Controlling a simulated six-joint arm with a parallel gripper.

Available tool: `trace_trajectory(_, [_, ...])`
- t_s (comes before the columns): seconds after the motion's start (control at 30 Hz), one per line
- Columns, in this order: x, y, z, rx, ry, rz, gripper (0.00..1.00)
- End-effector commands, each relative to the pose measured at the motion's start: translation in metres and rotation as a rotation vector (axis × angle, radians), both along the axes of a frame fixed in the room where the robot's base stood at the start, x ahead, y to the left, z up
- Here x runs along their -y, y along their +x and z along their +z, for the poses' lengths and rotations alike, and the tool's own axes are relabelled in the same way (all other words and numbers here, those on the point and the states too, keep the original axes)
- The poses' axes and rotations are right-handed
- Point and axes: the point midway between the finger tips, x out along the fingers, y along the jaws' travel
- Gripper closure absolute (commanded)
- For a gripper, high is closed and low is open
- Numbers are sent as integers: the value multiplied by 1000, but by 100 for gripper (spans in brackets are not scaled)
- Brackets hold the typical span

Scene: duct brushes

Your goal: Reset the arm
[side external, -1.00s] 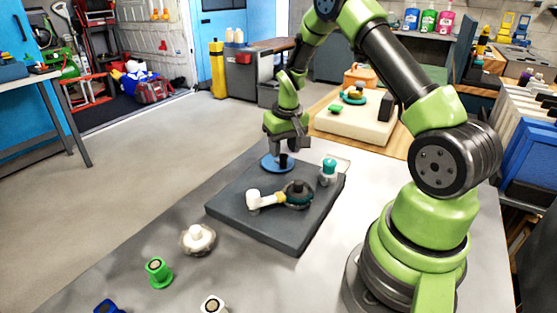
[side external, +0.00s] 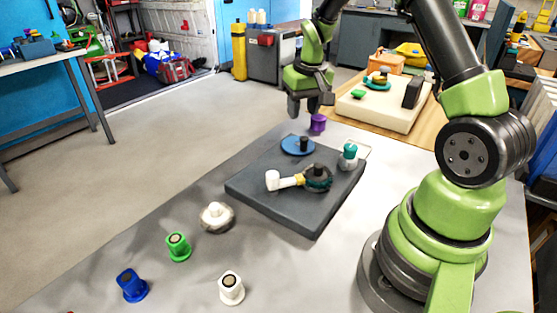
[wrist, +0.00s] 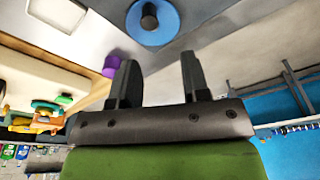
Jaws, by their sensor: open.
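My gripper (side external: 308,105) is open and empty, raised above the far edge of the dark grey board (side external: 262,200). In the wrist view its two fingers (wrist: 158,72) stand apart with nothing between them. A blue disc with a black knob (side external: 291,148) lies at the board's far side, below my gripper; it also shows in the wrist view (wrist: 170,32). A white and teal fitting with a dark round brush (side external: 285,182) lies mid-board. A teal-and-white piece (side external: 349,157) stands at the board's right edge. A purple piece (side external: 318,123) stands beyond the board.
A round brush with a white hub (side external: 216,216), a green piece (side external: 178,247), a blue piece (side external: 132,286) and a white piece (side external: 231,289) stand on the near table. A cream block (side external: 378,112) bearing parts stands at the back right. The space around my gripper looks clear.

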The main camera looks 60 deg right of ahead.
Motion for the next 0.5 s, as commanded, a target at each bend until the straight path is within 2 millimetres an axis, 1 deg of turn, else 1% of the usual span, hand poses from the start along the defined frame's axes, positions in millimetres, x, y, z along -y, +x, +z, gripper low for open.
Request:
trace_trajectory(0.03, [-10, 0, 18, 27, -6, 9, 57])
trace_trajectory(0.13, [-37, -6, 56, 83, -4, 25, 57])
trace_trajectory(0.2, [-59, -15, 82, 127, -1, 38, 57])
trace_trajectory(0.27, [-77, -26, 102, 163, 8, 50, 57])
trace_trajectory(0.3, [-89, -34, 114, 188, 14, 58, 57])
trace_trajectory(0.4, [-117, -58, 139, 249, 33, 80, 57])
trace_trajectory(0.47, [-132, -75, 151, 284, 50, 95, 57])
trace_trajectory(0.5, [-142, -86, 157, 309, 61, 105, 57])
